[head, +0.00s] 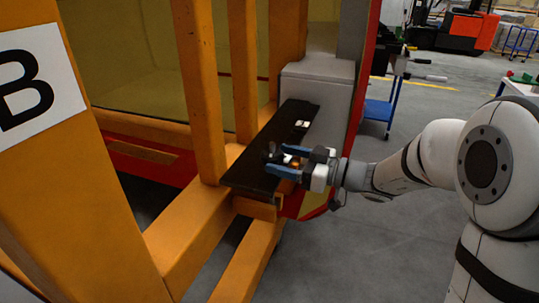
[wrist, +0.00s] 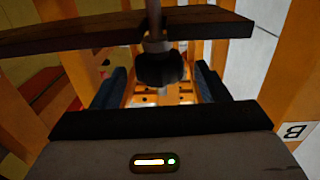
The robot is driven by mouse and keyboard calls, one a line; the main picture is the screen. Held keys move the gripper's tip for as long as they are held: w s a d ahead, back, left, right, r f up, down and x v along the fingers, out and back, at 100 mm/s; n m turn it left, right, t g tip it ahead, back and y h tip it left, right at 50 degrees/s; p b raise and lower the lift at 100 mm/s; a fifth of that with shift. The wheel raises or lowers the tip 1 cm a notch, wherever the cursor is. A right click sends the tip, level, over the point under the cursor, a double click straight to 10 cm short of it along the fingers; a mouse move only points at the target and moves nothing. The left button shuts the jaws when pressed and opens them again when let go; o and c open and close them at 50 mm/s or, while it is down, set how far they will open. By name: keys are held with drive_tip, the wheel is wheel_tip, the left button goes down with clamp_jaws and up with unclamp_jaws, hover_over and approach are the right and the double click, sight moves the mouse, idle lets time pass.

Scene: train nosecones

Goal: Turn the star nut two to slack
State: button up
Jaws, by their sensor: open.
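The star nut (wrist: 160,68) is a dark lobed knob on a grey threaded rod. In the wrist view it sits at the upper middle, below a dark plank (wrist: 60,38). In the head view the knob (head: 271,154) is small and dark, on the near part of the dark plank (head: 262,165). My gripper (head: 279,161) is open, with blue fingers pointing left toward the knob. In the wrist view its fingers (wrist: 160,88) stand to the left and right of the knob, apart from it. Whether the fingertips reach past the knob is hard to tell.
Orange posts (head: 198,90) and beams (head: 190,235) frame the plank on the left. A grey box (head: 318,85) stands behind the plank. A "B" sign (head: 35,80) is on the left post. The grey floor (head: 385,240) to the right is clear. A blue cart (head: 380,110) stands farther back.

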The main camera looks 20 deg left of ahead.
sight(265, 155)
drive_tip(key=a, duration=0.5)
drive_tip(key=shift+w+p, duration=0.3)
drive_tip(key=shift+p, duration=0.05)
